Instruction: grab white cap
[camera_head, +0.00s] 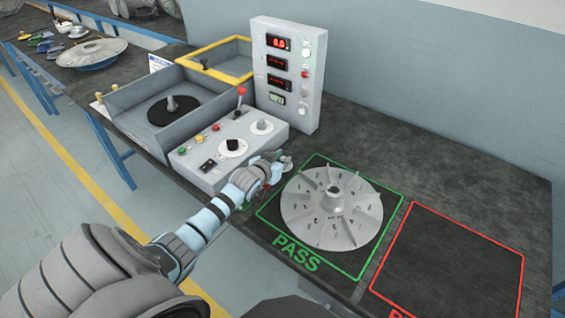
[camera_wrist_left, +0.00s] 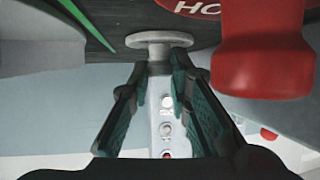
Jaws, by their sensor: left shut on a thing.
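A small white cap (camera_wrist_left: 162,41), with a wide round flange and a short stem, shows in the left wrist view. My left gripper (camera_wrist_left: 162,72) is shut on its stem, with the flange beyond the fingertips. In the head view my left gripper (camera_head: 273,168) is between the control box and the green PASS square, and a small pale piece at its tip is too small to make out clearly. I cannot tell whether the cap touches the bench. My right gripper is not in view.
A finned grey impeller (camera_head: 331,208) lies on the PASS square, close right of my gripper. The red-outlined square (camera_head: 450,265) is empty. The control box (camera_head: 229,150) and display tower (camera_head: 289,75) stand behind. A red knob-like part (camera_wrist_left: 262,50) is close in the wrist view.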

